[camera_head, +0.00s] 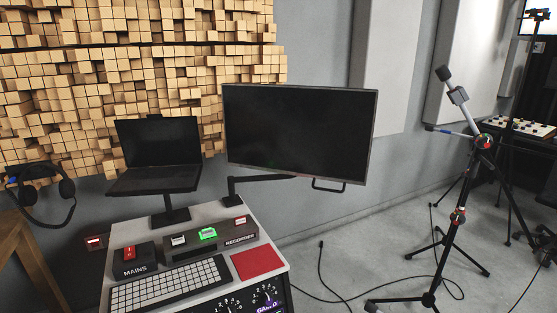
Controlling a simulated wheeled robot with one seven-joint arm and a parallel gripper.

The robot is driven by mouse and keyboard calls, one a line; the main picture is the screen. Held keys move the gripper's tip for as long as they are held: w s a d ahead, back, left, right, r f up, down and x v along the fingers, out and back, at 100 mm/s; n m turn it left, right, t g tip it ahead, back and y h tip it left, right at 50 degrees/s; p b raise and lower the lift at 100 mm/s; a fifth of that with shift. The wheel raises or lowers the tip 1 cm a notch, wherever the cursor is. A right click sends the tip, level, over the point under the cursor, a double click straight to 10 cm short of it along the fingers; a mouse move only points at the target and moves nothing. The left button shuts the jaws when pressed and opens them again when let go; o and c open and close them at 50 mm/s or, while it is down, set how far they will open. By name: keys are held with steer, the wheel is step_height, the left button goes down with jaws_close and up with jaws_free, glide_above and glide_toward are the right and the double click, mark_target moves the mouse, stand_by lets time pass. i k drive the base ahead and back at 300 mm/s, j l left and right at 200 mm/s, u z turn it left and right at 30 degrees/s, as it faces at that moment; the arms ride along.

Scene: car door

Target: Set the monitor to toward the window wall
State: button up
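The monitor (298,135) is a large dark flat screen on an arm (258,179), right of a laptop. Its screen is off and faces mostly toward me. A small dark handle (328,186) hangs below its lower right edge. No window shows in this view, so I cannot tell which wall is the window wall. My gripper is not in view.
A console (187,248) with a keyboard, switches and a red pad stands below the monitor. A laptop (158,153) sits on a stand at left. Headphones (42,190) hang further left. A microphone stand (455,225) and floor cables are at right.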

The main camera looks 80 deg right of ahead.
mark_target(314, 132)
steer(key=k+l+z, duration=0.2)
steer(key=k+l, duration=0.25)
steer(key=k+l+z, duration=0.2)
steer(key=k+l, duration=0.2)
steer(key=k+l+z, duration=0.2)
steer(key=k+l, duration=0.2)
steer(key=l, duration=0.25)
